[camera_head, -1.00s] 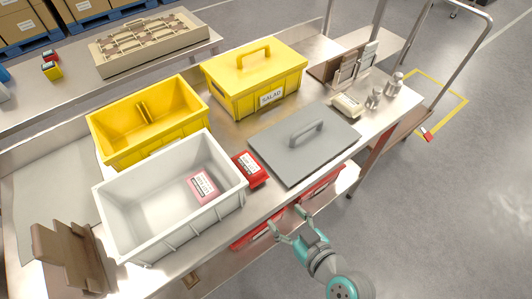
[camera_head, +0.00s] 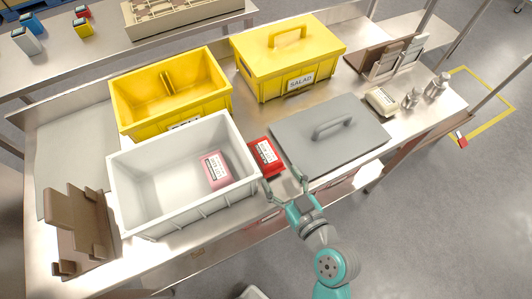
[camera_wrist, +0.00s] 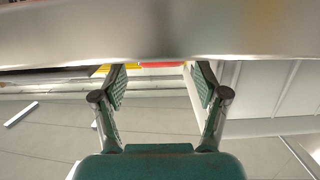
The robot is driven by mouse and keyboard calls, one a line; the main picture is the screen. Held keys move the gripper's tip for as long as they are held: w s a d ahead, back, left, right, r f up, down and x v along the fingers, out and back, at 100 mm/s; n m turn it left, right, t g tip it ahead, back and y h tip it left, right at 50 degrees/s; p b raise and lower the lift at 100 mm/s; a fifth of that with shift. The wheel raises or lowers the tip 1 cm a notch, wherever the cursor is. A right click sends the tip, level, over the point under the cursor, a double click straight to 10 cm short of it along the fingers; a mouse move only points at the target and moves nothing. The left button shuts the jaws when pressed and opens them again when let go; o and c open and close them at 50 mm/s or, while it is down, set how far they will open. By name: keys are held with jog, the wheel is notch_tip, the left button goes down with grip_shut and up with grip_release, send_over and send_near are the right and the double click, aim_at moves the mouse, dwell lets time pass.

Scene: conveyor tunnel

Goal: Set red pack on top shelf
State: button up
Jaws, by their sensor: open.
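A red pack (camera_head: 265,156) with a white label lies on the steel bench top (camera_head: 258,222), between the white bin and the grey lid. A paler, pinkish-red pack (camera_head: 214,170) lies inside the white bin (camera_head: 137,189). My gripper (camera_head: 284,183) is open and empty at the bench's front edge, just in front of the red pack and apart from it. In the wrist view, the open fingers (camera_wrist: 160,85) frame a thin red strip below a broad grey band, which hides most of what is beyond. I cannot tell which surface is the top shelf.
A grey lid (camera_head: 290,135) with a raised handle lies right of the red pack. A yellow bin (camera_head: 122,103) and a lidded yellow SALAD box (camera_head: 262,84) stand behind. A brown holder (camera_head: 75,235) stands at left. Small packs (camera_head: 27,43) sit on the back table.

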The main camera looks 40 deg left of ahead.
aim_at(274, 169)
jog(key=shift+x, duration=3.35)
jog(key=shift+f, duration=0.1)
jog(key=c, duration=1.2)
